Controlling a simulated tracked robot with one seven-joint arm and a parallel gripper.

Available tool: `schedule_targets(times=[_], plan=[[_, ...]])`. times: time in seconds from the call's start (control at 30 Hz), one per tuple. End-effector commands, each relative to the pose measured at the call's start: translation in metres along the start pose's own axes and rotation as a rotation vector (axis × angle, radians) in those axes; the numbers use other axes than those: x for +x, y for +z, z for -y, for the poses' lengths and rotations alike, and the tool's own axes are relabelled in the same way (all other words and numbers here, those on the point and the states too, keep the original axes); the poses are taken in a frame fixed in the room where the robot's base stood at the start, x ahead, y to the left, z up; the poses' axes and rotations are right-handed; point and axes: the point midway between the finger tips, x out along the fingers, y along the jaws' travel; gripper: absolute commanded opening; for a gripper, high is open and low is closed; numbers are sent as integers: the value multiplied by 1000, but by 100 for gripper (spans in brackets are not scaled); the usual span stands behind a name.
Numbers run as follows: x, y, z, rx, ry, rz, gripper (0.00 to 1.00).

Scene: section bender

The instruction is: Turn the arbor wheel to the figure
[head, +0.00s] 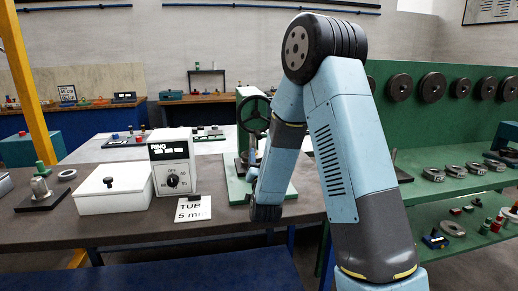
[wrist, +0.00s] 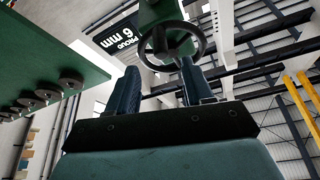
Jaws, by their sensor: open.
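The arbor wheel, a dark spoked handwheel (head: 247,115), stands on the green machine (head: 240,185) on the bench, partly hidden behind my arm. A dark plate reading "PROUD 6 mm" (wrist: 118,33) shows upside down beside the wheel. In the head view my forearm hides most of the gripper.
A green rack (head: 445,130) with dark discs and rings is at the right.

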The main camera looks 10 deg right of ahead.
Motion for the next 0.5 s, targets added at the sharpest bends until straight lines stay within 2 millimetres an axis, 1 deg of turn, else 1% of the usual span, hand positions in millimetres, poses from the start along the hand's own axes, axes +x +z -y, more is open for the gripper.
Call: schedule_targets(times=[0.03,0.1,0.2,0.33,0.5], plan=[[-8,0,0,0,-1,1,51],[-17,1,0,0,0,2,51],[-25,1,0,0,1,1,51],[-30,0,0,0,1,-1,51],[-31,0,0,0,1,-1,51]])
